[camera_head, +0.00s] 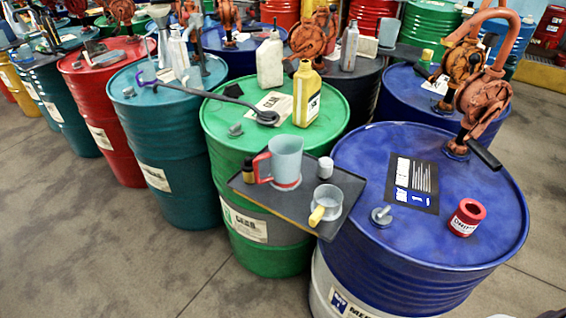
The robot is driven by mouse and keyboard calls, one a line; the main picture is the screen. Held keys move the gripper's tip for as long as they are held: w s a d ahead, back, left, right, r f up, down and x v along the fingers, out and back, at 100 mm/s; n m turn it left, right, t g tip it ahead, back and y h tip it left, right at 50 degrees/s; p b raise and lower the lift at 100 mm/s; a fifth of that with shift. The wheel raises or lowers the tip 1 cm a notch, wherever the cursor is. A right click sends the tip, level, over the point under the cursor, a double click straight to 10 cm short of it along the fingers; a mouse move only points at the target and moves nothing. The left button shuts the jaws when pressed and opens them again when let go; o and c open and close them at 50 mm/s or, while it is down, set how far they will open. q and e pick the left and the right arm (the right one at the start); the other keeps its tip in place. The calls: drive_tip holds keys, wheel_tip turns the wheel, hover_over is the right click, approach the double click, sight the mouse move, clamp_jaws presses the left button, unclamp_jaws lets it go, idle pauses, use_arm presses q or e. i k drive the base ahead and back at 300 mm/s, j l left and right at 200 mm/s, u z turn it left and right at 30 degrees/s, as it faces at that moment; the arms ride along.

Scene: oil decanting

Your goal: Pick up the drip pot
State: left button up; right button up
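A small red pot (467,217) with a white label stands upright on the blue drum (385,160) at the right; its lettering is too small to read surely. A small clear cup (327,202) with a yellow handle stands on a dark tray (262,200) to its left. I cannot tell for certain which of the two is the drip pot; the red one is the more pot-like. Neither of my grippers is recognisable in the head view, and nothing is touching the red pot.
The tray also bears a clear jug (286,160) with a red handle and a small white bottle (325,168). A rusty hand pump (480,100) rises behind the red pot. A bung (381,216) and a label sheet (412,184) lie left of it. The green drum (250,250) holds a yellow bottle (306,95).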

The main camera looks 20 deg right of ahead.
sight(469, 213)
drive_tip(key=z, duration=1.9)
drive_tip(key=k+j+u, duration=0.35)
drive_tip(key=j, duration=0.3)
drive_tip(key=k+j+u, duration=0.35)
drive_tip(key=j, duration=0.4)
